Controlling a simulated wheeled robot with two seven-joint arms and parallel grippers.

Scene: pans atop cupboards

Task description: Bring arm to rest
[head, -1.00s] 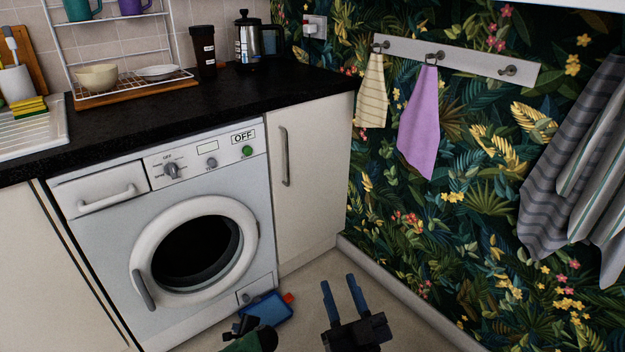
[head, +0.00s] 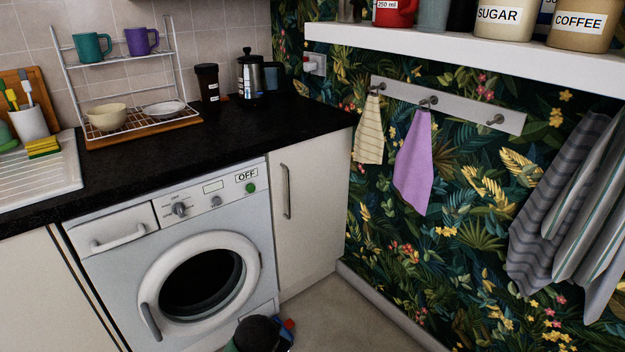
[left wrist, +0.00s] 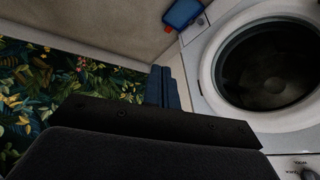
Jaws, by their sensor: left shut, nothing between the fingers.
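My left gripper (left wrist: 163,84) shows in the left wrist view, its two blue fingers together and empty. They point toward the floor between the washing machine and the patterned wall. I see no gripper fingers in the head view, and my right gripper shows in neither view. The washing machine (head: 105,278) has its round door (head: 235,245) shut in the head view. The door (left wrist: 209,70) also shows at the right of the left wrist view, beside the fingers; I cannot tell the gap.
A blue item (left wrist: 182,13) lies on the floor (head: 345,310) by the machine. A dark rounded shape (head: 262,333) stands at the bottom of the head view. The black worktop (head: 235,130) holds a dish rack (head: 112,57). Towels hang on wall hooks below a white shelf (head: 440,62).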

